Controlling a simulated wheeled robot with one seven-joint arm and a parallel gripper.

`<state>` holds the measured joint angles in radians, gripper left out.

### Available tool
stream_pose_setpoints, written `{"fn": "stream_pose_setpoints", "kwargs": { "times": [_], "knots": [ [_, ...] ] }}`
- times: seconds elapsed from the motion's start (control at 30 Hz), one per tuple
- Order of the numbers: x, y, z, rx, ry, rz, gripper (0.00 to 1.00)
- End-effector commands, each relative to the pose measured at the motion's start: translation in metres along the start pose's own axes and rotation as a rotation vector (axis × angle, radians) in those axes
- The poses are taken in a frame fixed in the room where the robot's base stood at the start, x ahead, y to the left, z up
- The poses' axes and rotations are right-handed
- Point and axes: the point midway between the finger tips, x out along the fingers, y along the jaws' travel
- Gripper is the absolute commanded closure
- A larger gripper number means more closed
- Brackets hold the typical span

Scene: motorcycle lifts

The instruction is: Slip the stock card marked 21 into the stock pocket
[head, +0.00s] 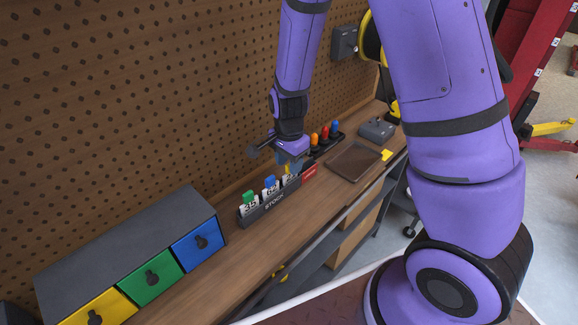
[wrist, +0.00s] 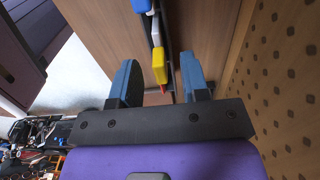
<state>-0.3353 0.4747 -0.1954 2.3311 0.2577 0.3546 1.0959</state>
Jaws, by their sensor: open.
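A dark stock pocket (head: 274,204) marked STOCK stands on the bench. A card with a green tab (head: 249,197), a card with a blue tab (head: 270,183) and a card with a yellow tab (head: 288,180) stand in a row in it. The yellow-tabbed card's number starts with 2, but its second digit is unclear. My gripper (head: 291,163) is just above the yellow card's end of the pocket. In the wrist view, my gripper (wrist: 157,62) is open, and the yellow tab (wrist: 159,66) shows between the blue fingers, not clasped.
A red block (head: 309,172) lies just beyond the pocket. A rack with orange, red and blue-topped items (head: 325,133), a brown tray (head: 353,162) and a grey box (head: 377,129) stand farther along. A drawer unit (head: 130,243) is at left. The pegboard (head: 130,100) rises behind.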

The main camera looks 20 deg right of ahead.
Motion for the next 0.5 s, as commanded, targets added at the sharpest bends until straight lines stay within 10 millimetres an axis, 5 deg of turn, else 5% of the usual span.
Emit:
{"fn": "stream_pose_setpoints", "kwargs": {
  "times": [0.5],
  "knots": [
    [-0.081,-0.001,0.000,0.000,0.000,-0.003,0.58]
  ]
}}
